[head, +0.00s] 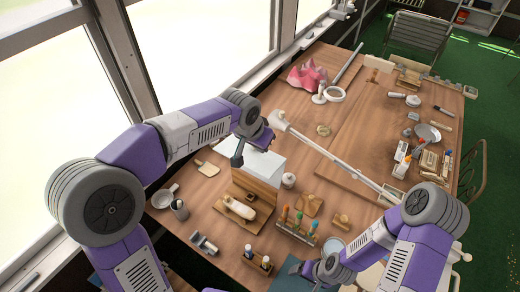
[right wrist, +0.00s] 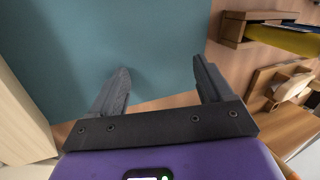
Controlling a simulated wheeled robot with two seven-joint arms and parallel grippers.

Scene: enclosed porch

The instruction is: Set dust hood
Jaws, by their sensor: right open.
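A pale, box-like cover (head: 262,166), perhaps the dust hood, shows at the middle left of the table in the head view. It is at a wooden stand (head: 258,189), and I cannot tell whether it rests on it. My left gripper (head: 253,146) is right at the cover's top; whether its jaws hold it is not clear. My right gripper (head: 322,268) is low at the table's near edge. In the right wrist view its two fingers (right wrist: 160,75) are apart with nothing between them, over a teal mat (right wrist: 145,35).
A rack of colourful-handled tools (head: 298,225), a small jar (head: 288,181) and a box with bottles (head: 257,262) stand near the stand. A long white lamp-like arm (head: 325,152) crosses the table. Small items crowd the right side; the far middle is mostly clear.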

